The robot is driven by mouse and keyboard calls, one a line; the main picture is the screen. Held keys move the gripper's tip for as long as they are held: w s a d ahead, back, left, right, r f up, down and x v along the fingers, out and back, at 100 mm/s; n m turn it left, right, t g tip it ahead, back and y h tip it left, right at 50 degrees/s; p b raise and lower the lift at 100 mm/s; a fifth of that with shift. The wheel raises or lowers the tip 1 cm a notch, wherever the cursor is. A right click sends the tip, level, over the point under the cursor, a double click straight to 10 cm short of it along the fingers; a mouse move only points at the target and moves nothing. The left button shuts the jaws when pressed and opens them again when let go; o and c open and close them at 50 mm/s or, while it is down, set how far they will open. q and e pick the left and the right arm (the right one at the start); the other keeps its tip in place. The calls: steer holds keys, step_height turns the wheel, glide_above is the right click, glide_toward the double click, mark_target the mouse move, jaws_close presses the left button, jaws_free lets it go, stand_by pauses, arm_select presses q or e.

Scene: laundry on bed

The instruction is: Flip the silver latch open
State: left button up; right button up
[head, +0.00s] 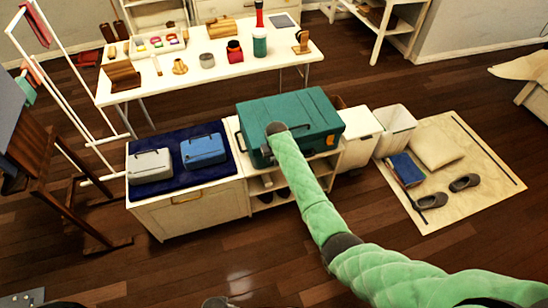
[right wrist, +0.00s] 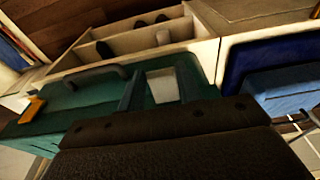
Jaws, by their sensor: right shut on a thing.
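A teal case (head: 300,112) lies closed on top of a low white shelf in the head view. It also fills the left of the right wrist view (right wrist: 95,98). The silver latch (right wrist: 163,86) is a pale block on the case's front, and an orange latch (right wrist: 34,108) sits further along, with a grey handle (right wrist: 95,74) between them. My right gripper (right wrist: 158,90) is shut on the silver latch, one finger on each side. In the head view my right wrist covers the case's front left part, hiding the latch.
Left of the case, a grey box (head: 150,164) and a blue box (head: 202,150) sit on a dark blue cushion. A white bin (head: 396,132) stands at right. A white table (head: 200,78) with several small items is behind. Open floor lies in front.

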steer(key=o, duration=0.9)
steer(key=shift+r, duration=0.7)
arm_select(q)
steer(key=shift+w+d+r+b, duration=0.2)
steer(key=shift+r+b, duration=0.1)
steer(key=shift+r, duration=0.4)
steer(key=shift+w+d+r+b, duration=0.15)
steer(key=shift+d+r+b, duration=0.15)
steer(key=shift+r, duration=0.35)
steer(key=shift+w+d+r+b, duration=0.2)
steer(key=shift+r+b, duration=0.1)
steer(key=shift+r, duration=0.4)
arm_select(e)
steer(key=shift+s+d+r, duration=0.1)
steer(key=shift+s+r, duration=0.1)
steer(key=shift+r, duration=0.85)
steer(key=shift+s+d+r, duration=0.1)
steer(key=shift+s+r, duration=0.05)
steer(key=shift+r, duration=0.9)
steer(key=shift+s+r, duration=0.2)
steer(key=shift+r, duration=0.85)
arm_select(q)
steer(key=shift+a, duration=0.1)
